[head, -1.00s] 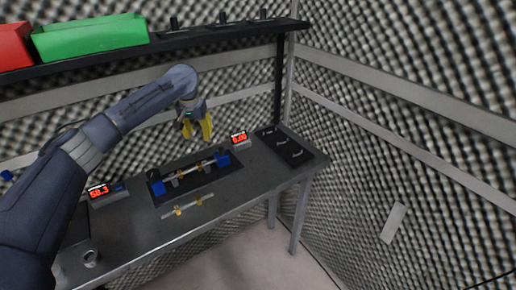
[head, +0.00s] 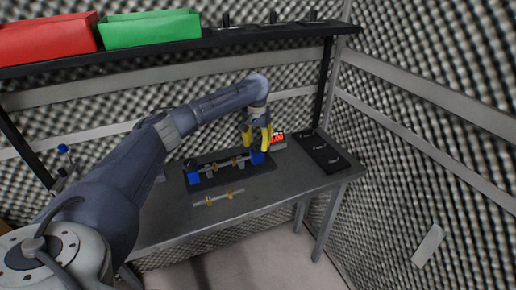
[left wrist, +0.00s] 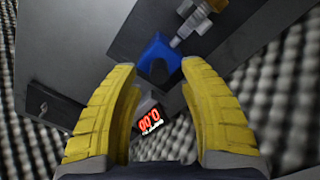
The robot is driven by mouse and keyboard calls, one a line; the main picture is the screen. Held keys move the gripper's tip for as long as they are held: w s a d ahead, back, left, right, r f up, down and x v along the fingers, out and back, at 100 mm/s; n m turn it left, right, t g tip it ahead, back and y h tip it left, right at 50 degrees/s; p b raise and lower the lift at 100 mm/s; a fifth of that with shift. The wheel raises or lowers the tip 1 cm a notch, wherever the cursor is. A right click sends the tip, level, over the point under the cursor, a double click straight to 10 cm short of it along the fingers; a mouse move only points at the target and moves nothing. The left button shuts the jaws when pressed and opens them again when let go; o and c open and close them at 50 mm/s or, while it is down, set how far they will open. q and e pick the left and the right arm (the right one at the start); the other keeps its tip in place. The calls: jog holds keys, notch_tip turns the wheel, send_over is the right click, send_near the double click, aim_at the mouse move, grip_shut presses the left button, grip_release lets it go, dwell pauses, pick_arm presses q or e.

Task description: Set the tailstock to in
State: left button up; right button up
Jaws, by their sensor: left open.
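A dark fixture (head: 227,181) on the grey bench carries a shaft (head: 226,166) between a left blue block (head: 194,178) and a right blue block (head: 257,157). The frames do not label which block is the tailstock. My left gripper (head: 257,146) hangs open with yellow fingers just above the right blue block. In the left wrist view the right blue block (left wrist: 158,55) and the shaft end (left wrist: 187,28) show beyond the open fingertips, with nothing between the fingers. I cannot tell whether a finger touches the block. My right gripper is not in view.
A red digital display (head: 278,141) stands close beside the gripper. A black tray (head: 325,152) lies at the bench's right end. A loose shaft (head: 218,198) lies in front of the fixture. A shelf above holds red (head: 48,37) and green bins (head: 150,29).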

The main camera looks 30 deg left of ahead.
pick_arm(q)
jog(key=shift+f, duration=1.05)
jog(key=shift+c, duration=0.3)
grip_shut()
